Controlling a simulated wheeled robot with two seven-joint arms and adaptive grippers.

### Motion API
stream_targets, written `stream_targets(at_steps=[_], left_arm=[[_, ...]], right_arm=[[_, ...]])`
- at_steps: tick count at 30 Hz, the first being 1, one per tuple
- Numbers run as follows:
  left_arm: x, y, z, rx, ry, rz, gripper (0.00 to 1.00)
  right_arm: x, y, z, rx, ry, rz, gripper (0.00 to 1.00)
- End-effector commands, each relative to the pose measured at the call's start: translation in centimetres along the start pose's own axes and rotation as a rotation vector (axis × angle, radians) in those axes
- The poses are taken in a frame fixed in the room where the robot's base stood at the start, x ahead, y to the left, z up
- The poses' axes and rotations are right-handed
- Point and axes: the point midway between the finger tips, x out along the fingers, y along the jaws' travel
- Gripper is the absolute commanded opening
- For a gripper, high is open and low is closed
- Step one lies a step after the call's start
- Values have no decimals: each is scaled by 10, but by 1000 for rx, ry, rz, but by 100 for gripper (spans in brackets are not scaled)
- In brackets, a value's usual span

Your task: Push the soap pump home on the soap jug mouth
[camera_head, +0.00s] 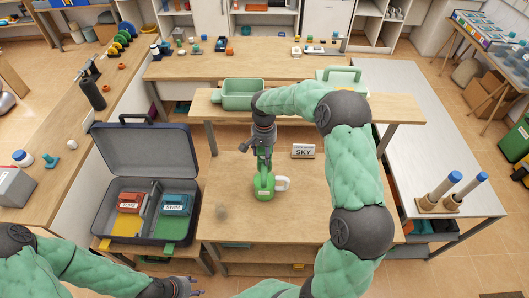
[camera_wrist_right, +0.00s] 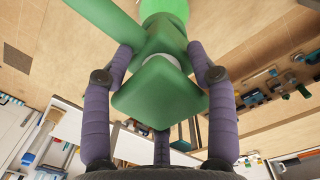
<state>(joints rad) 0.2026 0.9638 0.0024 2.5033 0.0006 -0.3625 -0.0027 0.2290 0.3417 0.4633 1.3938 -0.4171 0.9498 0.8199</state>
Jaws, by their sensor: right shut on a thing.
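The green soap jug (camera_head: 263,191) stands upright on the middle table, with a white handle on its right side and a pale label on its front. My right gripper (camera_head: 264,163) is above the jug mouth, shut on the green soap pump (camera_wrist_right: 160,88). In the right wrist view the pump is between the purple fingers (camera_wrist_right: 160,62), its spout running to the upper left. Bright green of the jug shows beyond it. The gripper hides the joint, so I cannot tell how deep the pump sits. My left gripper (camera_head: 192,288) is low at the bottom edge, open and empty.
An open case (camera_head: 149,150) with a red and a teal box stands left of the jug. A SKY sign (camera_head: 303,151) is behind right, and a green bin (camera_head: 241,93) is on a bench behind. The tabletop right of the jug is mostly clear.

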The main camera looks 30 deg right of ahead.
Motion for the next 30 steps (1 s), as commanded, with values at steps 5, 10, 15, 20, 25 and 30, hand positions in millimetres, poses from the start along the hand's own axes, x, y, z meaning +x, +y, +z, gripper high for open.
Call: stream_targets(at_steps=[5, 10, 15, 20, 25, 30], left_arm=[[3, -1, 0, 0, 0, 0, 40], [5, -2, 0, 0, 0, 0, 40], [7, -3, 0, 0, 0, 0, 40], [10, -3, 0, 0, 0, 0, 40], [12, -4, 0, 0, 0, 0, 40], [14, -5, 0, 0, 0, 0, 40]], right_arm=[[4, 0, 0, 0, 1, 0, 6], [8, 0, -1, 0, 1, 0, 6], [11, 0, -1, 0, 1, -1, 6], [15, 0, -1, 0, 1, -1, 6], [18, 0, -1, 0, 1, -1, 6], [22, 0, -1, 1, 1, -1, 6]])
